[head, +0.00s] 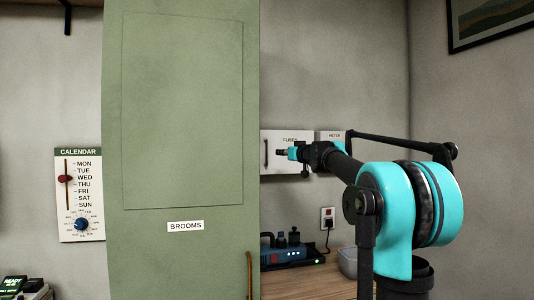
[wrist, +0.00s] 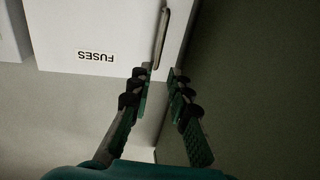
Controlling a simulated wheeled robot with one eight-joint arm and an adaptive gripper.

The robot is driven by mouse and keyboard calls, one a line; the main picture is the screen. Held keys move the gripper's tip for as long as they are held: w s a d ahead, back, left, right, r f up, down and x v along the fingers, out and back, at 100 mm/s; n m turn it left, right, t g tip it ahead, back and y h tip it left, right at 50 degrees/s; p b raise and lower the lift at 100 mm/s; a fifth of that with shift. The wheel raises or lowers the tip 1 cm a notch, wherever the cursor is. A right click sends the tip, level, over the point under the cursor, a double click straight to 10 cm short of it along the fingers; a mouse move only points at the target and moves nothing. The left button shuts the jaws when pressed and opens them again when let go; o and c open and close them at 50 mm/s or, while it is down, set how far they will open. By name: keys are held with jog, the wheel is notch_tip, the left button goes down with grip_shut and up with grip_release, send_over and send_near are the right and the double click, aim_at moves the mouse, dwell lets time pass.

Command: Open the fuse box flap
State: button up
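The fuse box (head: 276,168) is a white box marked FUSES on the back wall, partly hidden by the green cabinet's edge and my arm in the head view. Its flap (wrist: 100,30) looks closed in the wrist view, where the label is upside down. A slim upright metal handle (head: 266,152) is on the flap; in the wrist view the handle (wrist: 162,35) is near the box's edge. My gripper (wrist: 160,72) is open, its two fingertips apart around the line of the handle's near end. I cannot tell whether the handle is between them. The gripper also shows in the head view (head: 283,153).
A tall green cabinet (head: 180,110) labelled BROOMS stands left of the fuse box. A METER box (head: 329,136) adjoins on the right.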

aim_at(267, 162)
jog(key=x, duration=1.5)
jog(key=shift+w+a+f, duration=0.1)
jog(key=shift+w+a, duration=0.05)
jog(key=shift+w, duration=0.05)
jog(key=shift+c, duration=0.6)
grip_shut()
